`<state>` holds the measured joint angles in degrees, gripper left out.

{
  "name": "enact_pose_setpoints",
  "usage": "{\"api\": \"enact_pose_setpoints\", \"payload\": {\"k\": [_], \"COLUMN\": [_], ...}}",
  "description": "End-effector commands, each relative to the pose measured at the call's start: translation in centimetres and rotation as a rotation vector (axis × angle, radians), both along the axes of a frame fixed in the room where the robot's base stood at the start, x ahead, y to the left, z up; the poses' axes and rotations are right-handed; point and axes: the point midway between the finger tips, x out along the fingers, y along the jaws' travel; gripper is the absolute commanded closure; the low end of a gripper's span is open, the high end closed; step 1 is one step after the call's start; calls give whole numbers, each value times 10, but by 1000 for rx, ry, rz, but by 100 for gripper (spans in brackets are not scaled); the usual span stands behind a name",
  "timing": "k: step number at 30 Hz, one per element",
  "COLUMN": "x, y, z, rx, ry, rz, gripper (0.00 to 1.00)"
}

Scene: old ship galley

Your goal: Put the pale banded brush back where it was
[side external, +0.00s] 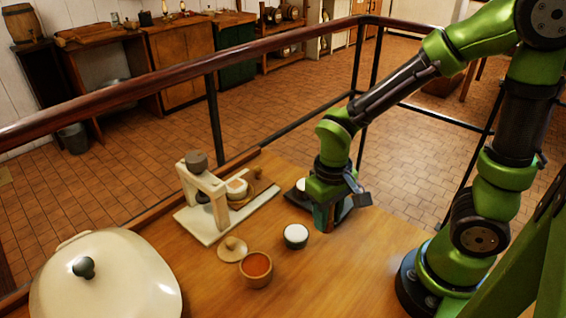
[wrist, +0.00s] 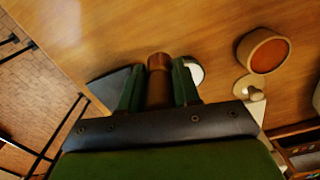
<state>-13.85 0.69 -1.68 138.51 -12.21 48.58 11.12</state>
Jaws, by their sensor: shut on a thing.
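My gripper (wrist: 159,82) is shut on a brown, wooden-looking round handle (wrist: 159,66), which I take to be the brush. Its pale band and its bristles cannot be made out. In the side view my gripper (side external: 326,216) points down, low over the wooden table, at the dark flat tray (side external: 297,200); the held brush is mostly hidden there. The tray also shows left of the fingers in the wrist view (wrist: 104,90). A small white-topped piece (side external: 301,184) is at the tray, partly behind my gripper. I cannot tell whether the brush touches the tray.
A dark cup with white contents (side external: 296,236) stands close left of my gripper. Beyond are an orange-filled bowl (side external: 256,270), a knobbed lid (side external: 232,249), a pale stand (side external: 203,190) on a board, and a large white lidded pot (side external: 105,285). The table's front middle is clear.

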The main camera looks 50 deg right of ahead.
Motion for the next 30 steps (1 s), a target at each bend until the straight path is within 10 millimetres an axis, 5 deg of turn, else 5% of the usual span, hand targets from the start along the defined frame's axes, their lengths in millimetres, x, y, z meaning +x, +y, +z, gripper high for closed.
{"api": "enact_pose_setpoints", "payload": {"k": [5,21,30], "x": [-14,110,142], "y": [-4,23,30], "z": [-15,-27,-30], "rx": [-3,-2,-2], "ry": [-9,-19,-18], "rz": [-58,-76,-74], "gripper": [99,99,99]}}
